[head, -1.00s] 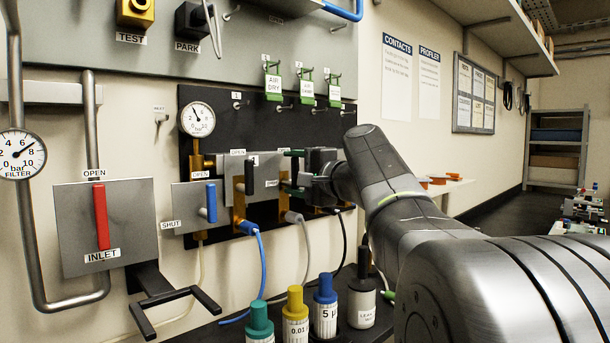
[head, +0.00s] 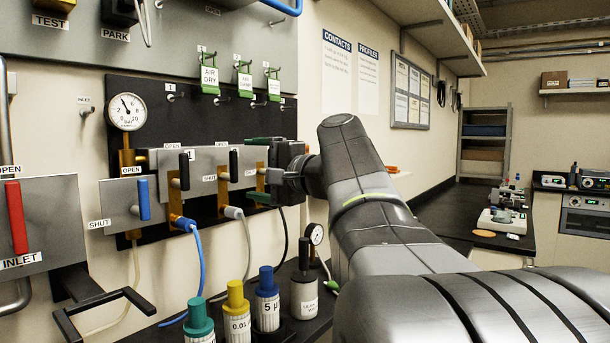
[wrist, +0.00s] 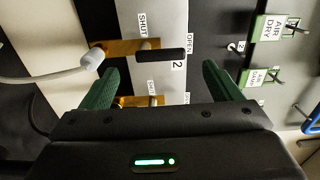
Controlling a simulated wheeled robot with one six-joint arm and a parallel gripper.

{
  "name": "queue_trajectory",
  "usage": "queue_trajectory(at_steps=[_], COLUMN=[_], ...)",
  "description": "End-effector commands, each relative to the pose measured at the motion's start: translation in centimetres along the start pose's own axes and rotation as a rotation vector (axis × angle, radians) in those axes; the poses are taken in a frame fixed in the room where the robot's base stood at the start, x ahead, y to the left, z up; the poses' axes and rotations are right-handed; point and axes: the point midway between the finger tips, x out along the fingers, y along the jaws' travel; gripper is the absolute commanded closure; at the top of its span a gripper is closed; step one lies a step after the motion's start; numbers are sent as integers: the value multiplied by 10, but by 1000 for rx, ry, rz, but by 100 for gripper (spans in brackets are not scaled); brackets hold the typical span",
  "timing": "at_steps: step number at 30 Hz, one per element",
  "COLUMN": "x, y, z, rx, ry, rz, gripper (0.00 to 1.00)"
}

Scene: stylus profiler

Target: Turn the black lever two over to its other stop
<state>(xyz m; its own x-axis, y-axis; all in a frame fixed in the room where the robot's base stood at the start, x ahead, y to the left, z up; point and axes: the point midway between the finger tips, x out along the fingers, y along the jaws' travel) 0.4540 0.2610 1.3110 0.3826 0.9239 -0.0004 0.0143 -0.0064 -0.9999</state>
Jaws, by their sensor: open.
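Black lever two (head: 233,165) stands upright on its grey plate in the head view, with a SHUT label to its left. In the wrist view its black handle (wrist: 162,54) points right, toward the OPEN label and the figure 2. Its brass valve body (wrist: 120,48) shows behind it. My gripper (head: 257,170) is open and empty, just right of lever two. In the wrist view its green fingers (wrist: 160,72) are spread wide, and the handle lies beyond their tips, between their lines. I see no contact. My gripper mostly hides the valve farther right.
Black lever one (head: 184,170) and a blue lever (head: 144,198) stand to the left, with a red INLET lever (head: 17,217) beyond. Tagged hooks (head: 243,82) hang above. Capped bottles (head: 237,309) stand below on the bench. Hoses hang under the valves.

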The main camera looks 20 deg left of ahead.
Motion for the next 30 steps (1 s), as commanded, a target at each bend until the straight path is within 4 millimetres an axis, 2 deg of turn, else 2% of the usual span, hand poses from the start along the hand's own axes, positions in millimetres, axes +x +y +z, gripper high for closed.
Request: queue_trajectory(at_steps=[1, 6, 12, 18, 26, 30], x=[-11, -38, -58, -65, -65, -67], y=[0, 0, 1, 0, 0, 4], z=[-1, -1, 0, 0, 0, -9], rx=[-2, -1, 0, 0, 0, 28], ry=[6, 5, 2, 0, -1, 17], rz=[-1, 0, 1, 0, 0, 31], gripper=[15, 15, 15, 15, 15, 15])
